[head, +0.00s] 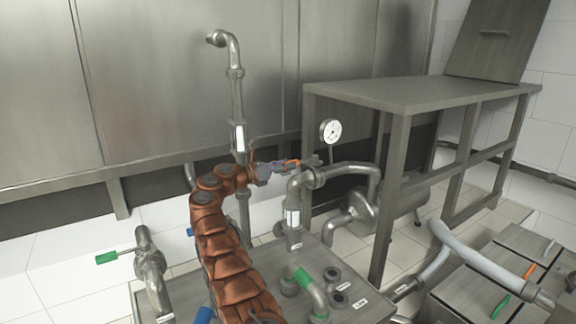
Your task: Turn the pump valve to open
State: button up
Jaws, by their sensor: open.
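My orange-brown arm reaches up from the bottom middle of the head view, and my gripper (288,165) is at its end, pointing right. The gripper is open. It is beside a small orange handle (291,162) at the top of the steel pipe elbow (302,182), next to the pump pipework. I cannot tell whether the fingers touch or surround the handle; it is small and partly hidden. The pump (362,208) is a round steel body to the right, joined by a curved pipe (350,169). I cannot tell the valve's position.
A pressure gauge (330,131) stands just right of my gripper. A tall vertical pipe (235,100) rises behind my wrist. A steel table (420,92) stands at right. A green-handled valve (107,258) is at left, and a green-banded bent pipe (313,289) is below.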

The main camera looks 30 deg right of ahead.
jog(key=a, duration=1)
jog(key=shift+w+a, duration=0.3)
jog(key=shift+a, duration=0.1)
dwell(0.7)
